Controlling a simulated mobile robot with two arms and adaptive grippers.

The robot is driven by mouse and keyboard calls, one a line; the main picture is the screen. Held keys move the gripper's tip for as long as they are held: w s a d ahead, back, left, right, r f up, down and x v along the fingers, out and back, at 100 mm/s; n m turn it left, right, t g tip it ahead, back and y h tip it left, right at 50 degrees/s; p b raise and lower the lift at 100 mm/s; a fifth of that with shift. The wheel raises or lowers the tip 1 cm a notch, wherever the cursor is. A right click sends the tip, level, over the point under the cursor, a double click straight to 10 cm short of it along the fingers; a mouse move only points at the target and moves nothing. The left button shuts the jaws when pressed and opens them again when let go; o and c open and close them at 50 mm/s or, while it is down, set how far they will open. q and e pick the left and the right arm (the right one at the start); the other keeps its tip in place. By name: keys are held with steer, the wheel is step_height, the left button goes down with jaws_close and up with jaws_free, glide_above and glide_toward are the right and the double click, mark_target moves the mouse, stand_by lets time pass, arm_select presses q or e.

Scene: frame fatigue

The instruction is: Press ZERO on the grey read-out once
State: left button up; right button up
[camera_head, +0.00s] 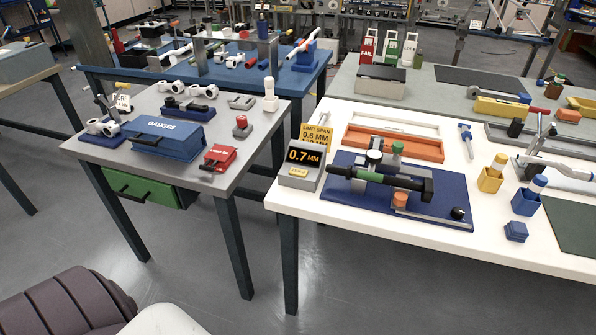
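The grey read-out (300,177) stands at the left front corner of the white table. Its black screen shows 0.7 MM in orange, and a small yellow button (299,172) sits on its sloped face below the screen. The lettering on the button is too small to read surely. A yellow sign (315,136) behind it reads LIMIT SPAN 0.6 MM, with a lower line partly hidden. Neither of my grippers is in view.
A blue mat (345,205) with a black bar fixture (400,180) lies right of the read-out. A grey table (240,165) with a blue GAUGES case (166,138) stands to the left, past a gap.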

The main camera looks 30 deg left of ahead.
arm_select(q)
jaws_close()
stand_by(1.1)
